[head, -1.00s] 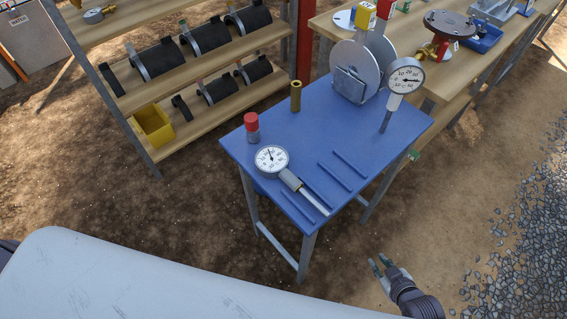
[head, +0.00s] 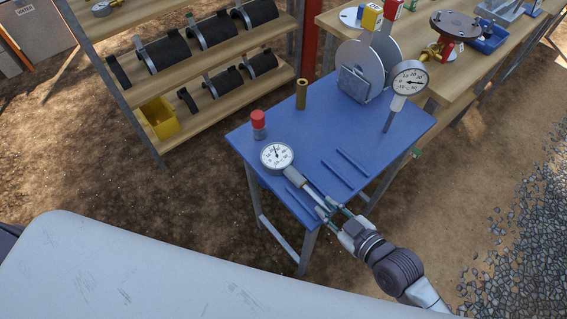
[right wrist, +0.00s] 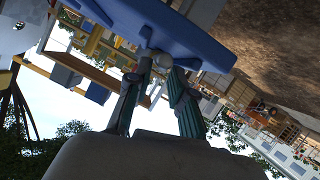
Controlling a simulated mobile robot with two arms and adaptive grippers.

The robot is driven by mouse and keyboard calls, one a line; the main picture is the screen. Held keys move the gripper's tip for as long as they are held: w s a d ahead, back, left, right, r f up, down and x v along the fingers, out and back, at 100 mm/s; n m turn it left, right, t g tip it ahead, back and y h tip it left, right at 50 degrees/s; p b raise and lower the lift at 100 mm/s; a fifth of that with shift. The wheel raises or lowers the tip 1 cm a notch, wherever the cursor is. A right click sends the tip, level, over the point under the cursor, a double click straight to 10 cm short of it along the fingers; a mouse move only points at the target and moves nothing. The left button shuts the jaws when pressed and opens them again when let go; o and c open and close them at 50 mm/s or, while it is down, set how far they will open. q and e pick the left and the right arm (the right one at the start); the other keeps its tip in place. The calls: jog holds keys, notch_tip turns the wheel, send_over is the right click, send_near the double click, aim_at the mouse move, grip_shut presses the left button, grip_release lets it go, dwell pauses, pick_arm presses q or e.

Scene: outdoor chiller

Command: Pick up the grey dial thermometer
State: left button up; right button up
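The dial thermometer with a grey rim and white face (head: 277,156) lies on the blue table (head: 280,108), its stem pointing toward the front right edge. My right gripper (head: 328,208) is at that edge, with its fingers open on either side of the stem's end. In the right wrist view the two fingers (right wrist: 158,75) stand apart with a rounded grey end (right wrist: 161,60) between their tips, below the blue table edge. Contact is not clear. A second dial thermometer (head: 409,77) stands upright at the table's right. My left gripper is not in view.
A red-capped container (head: 258,120), a brass cylinder (head: 301,94) and large grey discs (head: 353,72) stand on the table. Low blue strips (head: 337,173) lie right of the thermometer. Shelving (head: 204,81) and a wooden bench (head: 455,75) stand behind.

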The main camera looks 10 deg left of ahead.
aim_at(322, 204)
jog(key=p+x, duration=0.1)
jog(key=x, duration=0.4)
jog(key=shift+w+a, duration=0.15)
jog(key=shift+f, duration=0.15)
jog(key=shift+c, duration=0.3)
jog(key=shift+f, duration=0.1)
grip_shut()
